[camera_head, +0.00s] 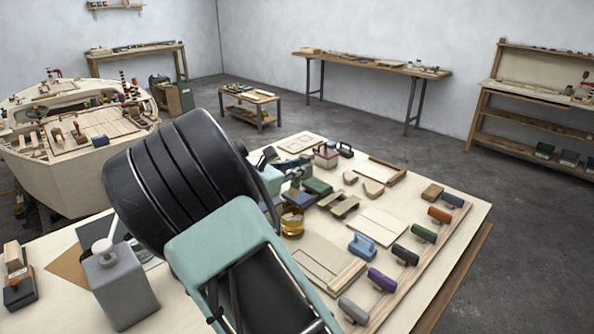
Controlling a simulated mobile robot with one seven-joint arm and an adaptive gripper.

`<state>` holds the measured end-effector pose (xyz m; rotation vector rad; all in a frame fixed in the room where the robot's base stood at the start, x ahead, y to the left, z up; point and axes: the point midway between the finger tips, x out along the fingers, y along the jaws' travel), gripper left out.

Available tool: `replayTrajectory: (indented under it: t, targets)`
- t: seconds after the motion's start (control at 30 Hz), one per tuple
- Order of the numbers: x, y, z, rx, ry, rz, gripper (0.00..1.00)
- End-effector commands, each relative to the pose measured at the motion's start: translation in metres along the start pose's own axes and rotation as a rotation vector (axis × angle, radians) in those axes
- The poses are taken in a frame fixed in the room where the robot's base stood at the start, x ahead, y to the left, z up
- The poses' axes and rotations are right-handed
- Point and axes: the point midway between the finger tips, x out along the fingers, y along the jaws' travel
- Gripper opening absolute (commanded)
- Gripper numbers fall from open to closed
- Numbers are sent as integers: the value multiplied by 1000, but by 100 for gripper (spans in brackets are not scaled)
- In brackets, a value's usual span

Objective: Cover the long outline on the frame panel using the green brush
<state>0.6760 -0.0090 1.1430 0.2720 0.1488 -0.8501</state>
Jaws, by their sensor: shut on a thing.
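My black and teal arm fills the middle foreground. Beyond its black joint, a small dark part that looks like my gripper (293,187) shows low over the board. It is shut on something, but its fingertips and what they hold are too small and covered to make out. A green block (318,187) lies just right of it, and a green handled piece (424,232) lies in the row along the board's right side. I cannot tell whether either is the green brush. A pale panel with wooden edging (328,262) lies right of my arm, partly hidden; no outline is clear.
An amber jar (292,222) stands close to my arm. A blue handled block (362,246) and several coloured pieces lie on the board. A grey pump bottle (120,287) stands at left. A wooden boat hull (60,177) stands behind; floor is clear at right.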

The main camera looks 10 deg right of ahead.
Motion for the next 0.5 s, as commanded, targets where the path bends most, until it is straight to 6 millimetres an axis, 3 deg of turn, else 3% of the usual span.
replayTrajectory:
  t: [0.5]
  targets:
    - [18, -13, -24, 2, -1, -3, 0]
